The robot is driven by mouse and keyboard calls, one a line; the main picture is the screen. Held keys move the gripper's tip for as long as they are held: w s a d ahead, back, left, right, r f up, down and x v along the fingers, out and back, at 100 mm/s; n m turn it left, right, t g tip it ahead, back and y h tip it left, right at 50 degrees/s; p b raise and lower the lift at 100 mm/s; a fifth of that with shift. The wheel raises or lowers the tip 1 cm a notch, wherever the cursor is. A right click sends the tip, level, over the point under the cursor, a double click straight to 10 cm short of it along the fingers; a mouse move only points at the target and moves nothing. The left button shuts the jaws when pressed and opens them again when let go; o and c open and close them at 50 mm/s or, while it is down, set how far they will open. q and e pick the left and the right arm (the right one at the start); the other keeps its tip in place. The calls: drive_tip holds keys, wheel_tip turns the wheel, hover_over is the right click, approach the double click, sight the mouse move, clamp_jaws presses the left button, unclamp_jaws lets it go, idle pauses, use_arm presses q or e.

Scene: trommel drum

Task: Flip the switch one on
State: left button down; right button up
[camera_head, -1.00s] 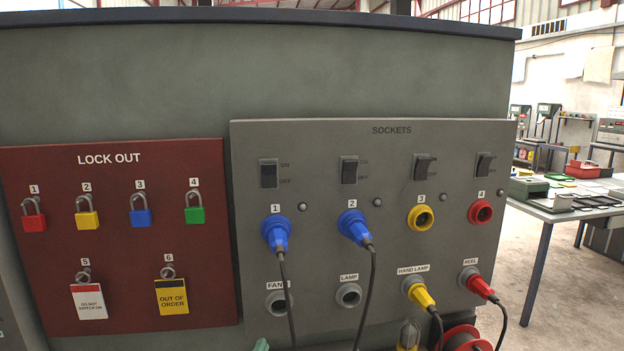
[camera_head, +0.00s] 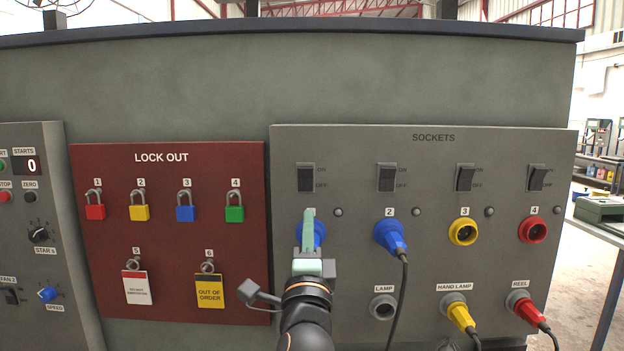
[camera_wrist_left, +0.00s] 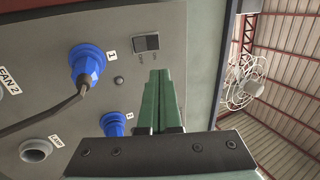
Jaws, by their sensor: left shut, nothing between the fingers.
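Switch one (camera_head: 306,178) is a dark rocker on the grey sockets panel (camera_head: 440,150), above socket 1, with ON and OFF marked beside it. It also shows in the left wrist view (camera_wrist_left: 146,43), just beyond and left of my fingertips. My left gripper (camera_head: 309,212) is shut and empty, its green fingers pointing up just below the switch. In the head view it covers the number 1 label and part of the blue plug (camera_head: 318,232) in socket 1. In the left wrist view the fingers (camera_wrist_left: 161,74) lie together. I cannot tell whether they touch the panel. My right gripper is not in view.
More switches (camera_head: 387,178) stand in a row to the right, with a blue plug (camera_head: 390,236) in socket 2 and its cable hanging. A red lock-out board (camera_head: 170,240) with padlocks is on the left. A control panel (camera_head: 35,200) stands at far left.

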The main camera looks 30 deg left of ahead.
sight(311, 168)
use_arm(q)
drive_tip(key=p+x, duration=0.3)
drive_tip(key=x, duration=1.1)
drive_tip(key=shift+d, duration=0.15)
